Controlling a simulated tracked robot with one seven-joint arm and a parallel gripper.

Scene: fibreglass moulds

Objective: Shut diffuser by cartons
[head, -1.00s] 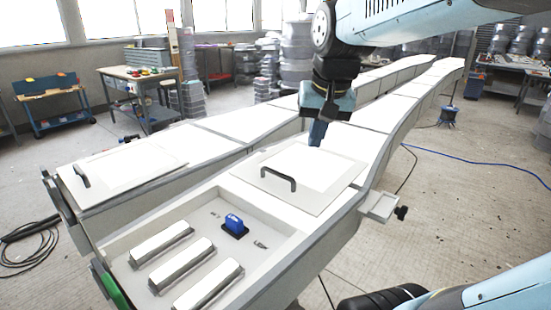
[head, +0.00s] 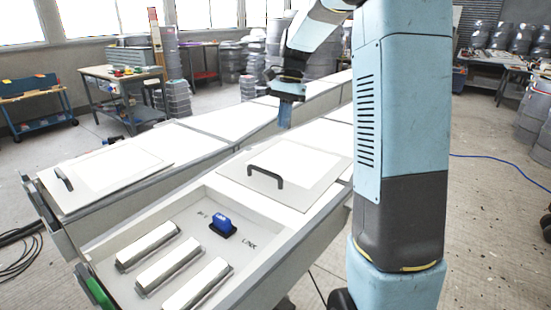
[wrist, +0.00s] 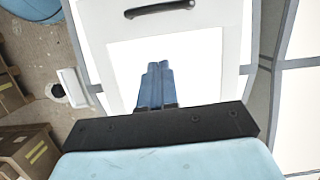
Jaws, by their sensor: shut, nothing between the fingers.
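The near mould's pale cover panel with a black arched handle (head: 264,176) lies behind an uncovered recess (head: 190,215). In the wrist view the panel (wrist: 200,45) fills the middle, its handle (wrist: 160,8) at the top edge. Cartons (wrist: 32,150) stand on the floor at the left of that view, on this mould's side. My gripper (head: 286,112) is shut and empty, pointing down beyond the panel. Its blue fingers (wrist: 155,85) are together over the panel's white area in the wrist view and do not hold the handle.
The recess holds a blue block (head: 221,224) and several white bars (head: 168,262). A second panel with a handle (head: 64,179) lies on the left mould. A small white bracket (wrist: 70,85) juts from the mould's side. My arm hides much of the right.

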